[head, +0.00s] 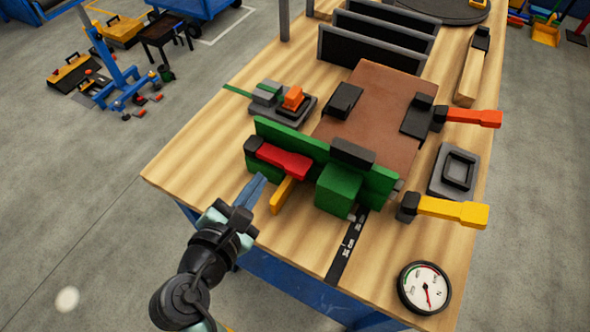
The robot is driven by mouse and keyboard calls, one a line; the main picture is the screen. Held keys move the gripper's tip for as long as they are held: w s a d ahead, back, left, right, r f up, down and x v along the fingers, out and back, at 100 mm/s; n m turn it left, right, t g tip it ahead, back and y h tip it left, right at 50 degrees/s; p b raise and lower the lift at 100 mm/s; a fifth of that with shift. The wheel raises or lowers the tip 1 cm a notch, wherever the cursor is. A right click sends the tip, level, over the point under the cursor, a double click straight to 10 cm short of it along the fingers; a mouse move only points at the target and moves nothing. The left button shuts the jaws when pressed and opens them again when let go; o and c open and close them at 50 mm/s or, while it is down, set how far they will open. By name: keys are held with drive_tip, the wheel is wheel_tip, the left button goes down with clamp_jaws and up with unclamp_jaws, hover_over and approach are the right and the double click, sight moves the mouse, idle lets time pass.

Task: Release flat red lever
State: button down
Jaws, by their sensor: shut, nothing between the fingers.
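The flat red lever (284,161) lies along the front face of the green fence (376,187), at its left end. A black pivot block (254,145) sits at the lever's left end. My gripper (258,183) is at the table's front left edge, just in front of and below the red lever in the picture. Its narrow blue fingers are together with nothing between them. The fingers appear apart from the lever, though the exact gap is hard to judge. A yellow-orange bar (282,194) projects below the red lever, to the right of my fingertips.
A green block (338,190) stands right of the red lever. A brown panel (377,100) lies behind the fence. An orange-red lever (474,117), a yellow lever (453,211) and a dial gauge (424,288) are on the right. Bare wooden tabletop (195,160) lies at left.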

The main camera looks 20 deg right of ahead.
sight(298, 201)
drive_tip(key=s+f+n, duration=0.1)
drive_tip(key=s+f, duration=0.1)
drive_tip(key=s+f+n+g+h, duration=0.1)
drive_tip(key=f+n, duration=0.1)
drive_tip(key=s+d+f+n, duration=0.1)
drive_tip(key=s+f, duration=0.1)
drive_tip(key=shift+s+f+n+g+h, duration=0.3)
drive_tip(key=shift+s+n+g, duration=0.05)
drive_tip(key=shift+n+g, duration=0.05)
drive_tip(key=b+x, duration=0.1)
drive_tip(key=x, duration=0.8)
drive_tip(key=shift+w+d+f, duration=0.15)
drive_tip(key=shift+w+d, duration=0.05)
drive_tip(key=shift+d, duration=0.05)
wheel_tip(298, 201, up, 3)
drive_tip(key=shift+w+d+r+p, duration=0.1)
drive_tip(key=shift+r+p, duration=0.05)
drive_tip(key=shift+p, duration=0.25)
drive_tip(key=shift+r, duration=0.35)
